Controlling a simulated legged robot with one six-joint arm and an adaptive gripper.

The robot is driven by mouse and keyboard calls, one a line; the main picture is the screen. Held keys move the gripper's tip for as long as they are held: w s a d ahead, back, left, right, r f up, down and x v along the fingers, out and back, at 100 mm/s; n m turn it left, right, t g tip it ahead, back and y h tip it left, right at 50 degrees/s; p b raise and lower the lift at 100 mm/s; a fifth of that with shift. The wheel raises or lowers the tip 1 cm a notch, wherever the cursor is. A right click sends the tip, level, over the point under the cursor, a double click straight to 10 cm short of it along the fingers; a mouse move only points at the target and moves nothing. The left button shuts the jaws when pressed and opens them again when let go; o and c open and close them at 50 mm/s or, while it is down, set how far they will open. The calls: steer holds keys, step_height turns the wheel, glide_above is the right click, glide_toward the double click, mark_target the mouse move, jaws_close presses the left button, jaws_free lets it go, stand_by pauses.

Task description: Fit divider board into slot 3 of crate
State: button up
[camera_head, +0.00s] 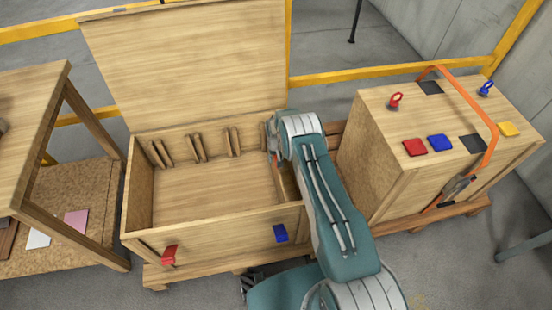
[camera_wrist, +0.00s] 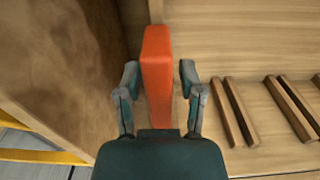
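The wooden crate (camera_head: 205,222) stands open with its lid raised behind it. Paired wooden cleats form slots along its back wall, and two pairs (camera_wrist: 233,112) show at the right of the wrist view. My gripper (camera_wrist: 159,75) is open inside the crate's right end. Its fingers stand either side of an orange-red grip (camera_wrist: 157,60), with a gap visible on the right. A narrow light board edge (camera_wrist: 156,10) shows beyond the grip and looks like the divider board. In the head view my arm hides most of the grip and board. I cannot tell how the board sits.
A closed wooden box (camera_head: 375,150) with an orange strap stands to the right. A wooden bench (camera_head: 30,150) stands at the left. Red (camera_head: 169,254) and blue (camera_head: 280,233) tags are on the crate's front. The crate's middle and left floor is clear.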

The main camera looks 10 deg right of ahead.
stand_by(0.3)
step_height(320, 180, up, 12)
steer(key=shift+r, duration=0.1)
steer(key=s+r+t, duration=0.1)
steer(key=s+r, duration=0.3)
steer(key=r, duration=0.8)
steer(key=s+r+t, duration=0.1)
steer(key=s+r, duration=0.3)
steer(key=r, duration=0.7)
steer(key=s+r+t, duration=0.1)
steer(key=s+r, duration=0.2)
steer(key=r, duration=0.9)
steer(key=s+r+t, duration=0.1)
steer(key=s+r, duration=0.7)
steer(key=s, duration=0.5)
steer(key=s+t, duration=0.1)
steer(key=s, duration=1.4)
steer(key=shift+r+t, duration=0.15)
steer(key=shift+t, duration=0.15)
